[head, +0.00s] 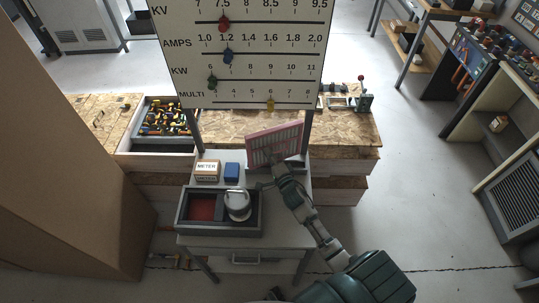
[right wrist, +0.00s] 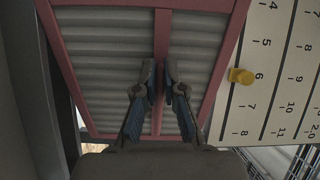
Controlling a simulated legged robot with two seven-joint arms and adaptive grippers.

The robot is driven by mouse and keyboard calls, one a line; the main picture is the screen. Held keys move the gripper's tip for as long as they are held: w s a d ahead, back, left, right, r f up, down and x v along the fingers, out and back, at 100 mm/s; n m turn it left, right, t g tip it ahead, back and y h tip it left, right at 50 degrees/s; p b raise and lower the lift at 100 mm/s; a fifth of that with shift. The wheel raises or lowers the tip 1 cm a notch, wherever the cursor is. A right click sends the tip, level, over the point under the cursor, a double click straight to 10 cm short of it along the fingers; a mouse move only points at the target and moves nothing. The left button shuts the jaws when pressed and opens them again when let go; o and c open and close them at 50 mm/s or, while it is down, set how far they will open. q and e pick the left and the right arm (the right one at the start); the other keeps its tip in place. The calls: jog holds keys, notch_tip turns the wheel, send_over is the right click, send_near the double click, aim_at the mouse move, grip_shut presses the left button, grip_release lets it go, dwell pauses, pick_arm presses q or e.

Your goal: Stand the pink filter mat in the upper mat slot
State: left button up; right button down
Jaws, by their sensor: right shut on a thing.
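The pink filter mat (head: 274,142), a pink frame around grey ribbed panels, is held up and tilted above the small grey table, below the large dial board. It fills much of the right wrist view (right wrist: 95,45). My right gripper (head: 274,170) is shut on it; in the right wrist view the two blue-padded fingers (right wrist: 161,88) close on the pink middle bar. My left gripper is not in view. I cannot make out the upper mat slot in either view.
The white dial board (head: 245,55) with coloured knobs stands behind the mat. On the grey table (head: 290,228) are a METER box (head: 207,170), a blue block (head: 232,171) and a dark tray (head: 220,231) with a silver canister (head: 237,204). A brown panel (head: 60,150) blocks the left.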

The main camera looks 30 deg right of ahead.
jog(key=shift+a, duration=0.25)
jog(key=c, duration=1.3)
grip_release()
jog(key=shift+d, duration=0.2)
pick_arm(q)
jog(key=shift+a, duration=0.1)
pick_arm(e)
jog(key=shift+o, duration=0.2)
jog(key=shift+d+f, duration=0.1)
jog(key=shift+d, duration=0.15)
jog(key=shift+s, duration=0.2)
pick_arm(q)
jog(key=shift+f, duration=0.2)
pick_arm(e)
jog(key=s+a, duration=0.1)
jog(key=s, duration=1)
jog(key=shift+s, duration=0.35)
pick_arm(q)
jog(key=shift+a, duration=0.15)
pick_arm(e)
jog(key=shift+a, duration=0.2)
